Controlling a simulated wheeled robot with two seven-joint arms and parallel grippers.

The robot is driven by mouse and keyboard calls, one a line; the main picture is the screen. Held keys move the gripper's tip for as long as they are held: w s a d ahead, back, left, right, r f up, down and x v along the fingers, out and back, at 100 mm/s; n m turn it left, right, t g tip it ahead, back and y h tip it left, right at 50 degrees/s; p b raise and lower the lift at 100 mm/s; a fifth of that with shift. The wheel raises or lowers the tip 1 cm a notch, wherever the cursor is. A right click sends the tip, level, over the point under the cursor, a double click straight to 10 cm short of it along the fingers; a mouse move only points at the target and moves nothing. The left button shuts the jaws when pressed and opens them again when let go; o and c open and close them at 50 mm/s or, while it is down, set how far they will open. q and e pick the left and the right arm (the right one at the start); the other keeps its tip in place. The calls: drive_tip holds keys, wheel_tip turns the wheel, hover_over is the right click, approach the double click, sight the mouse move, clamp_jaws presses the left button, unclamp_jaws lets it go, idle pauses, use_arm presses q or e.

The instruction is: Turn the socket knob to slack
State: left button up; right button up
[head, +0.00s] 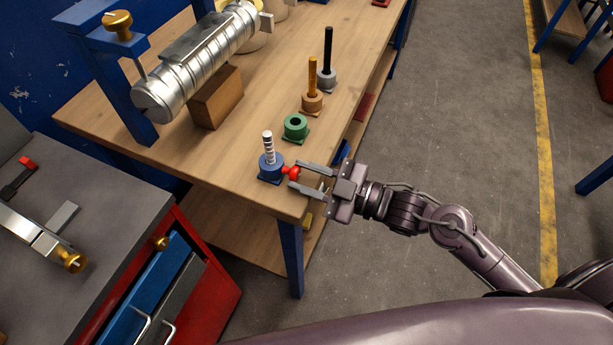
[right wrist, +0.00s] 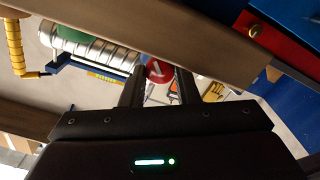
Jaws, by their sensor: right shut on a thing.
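A blue socket (head: 268,175) stands at the near right corner of the wooden bench, with a light ribbed rod (head: 268,147) upright in it. A red knob (head: 291,173) sticks out of the socket's right side. My right gripper (head: 294,175) reaches in from the right, with its fingertips at the knob. In the right wrist view the red knob (right wrist: 158,71) sits between the two fingers, which are shut on it. How the knob is turned cannot be made out. My left gripper is not in view.
Green (head: 295,126), copper (head: 312,102) and grey (head: 326,80) sockets stand in a row behind. The copper and grey ones hold rods. A spiral metal duct (head: 190,75) lies at the back left. A grey-topped cabinet (head: 95,190) stands left; open floor lies right.

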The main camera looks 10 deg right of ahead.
drive_tip(key=shift+n, duration=0.3)
drive_tip(key=o, duration=1)
